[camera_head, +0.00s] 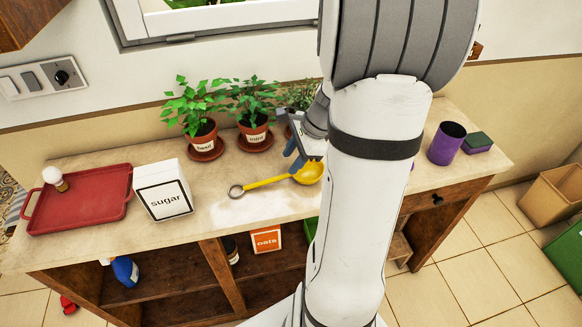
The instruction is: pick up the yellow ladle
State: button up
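The yellow ladle (266,182) is at the middle of the countertop, over or on it; I cannot tell whether it touches the surface. Its handle ends at the left in a round grey ring, and its bowl is at the right, beside my arm. My gripper (294,166) is at the ladle, just behind and above the handle near the bowl. My arm hides part of the gripper. The fingers are too small and covered to show whether they are open or shut on the ladle.
Potted basil (202,136), mint (255,131) and another plant (300,96) stand behind the ladle. A sugar box (164,191) and red tray (80,206) are left. A purple cup (446,143) and sponge (478,142) are right. A white patch (236,212) lies in front.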

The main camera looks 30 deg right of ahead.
aim_at(284, 176)
jog(key=x, duration=0.6)
jog(key=shift+s+f, duration=0.2)
jog(key=shift+s, duration=0.2)
jog(key=shift+c, duration=0.3)
grip_shut()
